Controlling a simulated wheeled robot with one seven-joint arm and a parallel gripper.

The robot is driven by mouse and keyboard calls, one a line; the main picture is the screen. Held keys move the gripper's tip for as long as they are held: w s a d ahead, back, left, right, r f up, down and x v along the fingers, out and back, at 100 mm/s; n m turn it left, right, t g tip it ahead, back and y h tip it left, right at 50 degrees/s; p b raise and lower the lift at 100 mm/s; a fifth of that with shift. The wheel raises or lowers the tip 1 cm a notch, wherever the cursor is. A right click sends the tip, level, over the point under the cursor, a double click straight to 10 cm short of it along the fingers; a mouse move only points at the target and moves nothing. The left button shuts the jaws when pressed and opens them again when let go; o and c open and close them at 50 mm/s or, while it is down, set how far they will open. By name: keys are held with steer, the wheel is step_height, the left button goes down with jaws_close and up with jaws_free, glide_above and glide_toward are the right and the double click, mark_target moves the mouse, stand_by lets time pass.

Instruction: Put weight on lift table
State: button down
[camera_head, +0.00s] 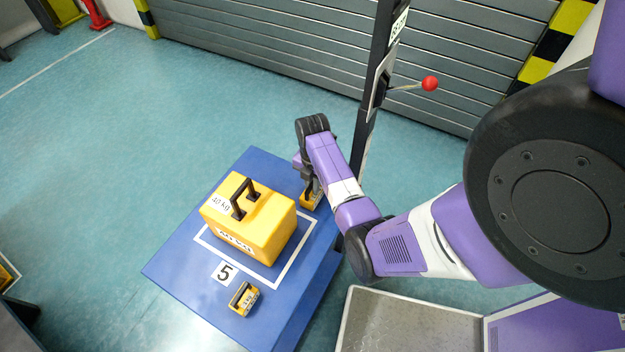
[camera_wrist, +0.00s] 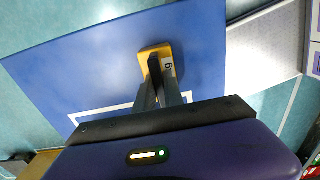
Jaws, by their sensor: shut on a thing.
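The lift table (camera_head: 178,252) is a blue platform with a white square outline and a "5" label. A big yellow weight (camera_head: 262,228) marked 40 kg, with a dark handle, stands inside the outline. A small yellow weight (camera_head: 245,303) lies near the table's front edge. Another small yellow weight (camera_head: 308,201) is at my gripper (camera_head: 309,186), by the table's far right side. In the wrist view my gripper (camera_wrist: 160,88) is shut on this small weight (camera_wrist: 150,50), over the blue table (camera_wrist: 80,60). I cannot tell whether the weight touches the table.
A dark post with a red-knobbed lever (camera_head: 430,84) stands behind the table, before a grey shutter (camera_head: 280,40). A grey-topped surface (camera_head: 410,325) lies at the front right. The floor at left is mostly clear.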

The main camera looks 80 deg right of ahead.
steer(key=shift+d, duration=0.1)
steer(key=c, duration=1.9)
jaws_free()
steer(key=shift+f, duration=0.15)
steer(key=o, duration=0.4)
steer(key=shift+o, duration=0.2)
step_height(320, 180, up, 12)
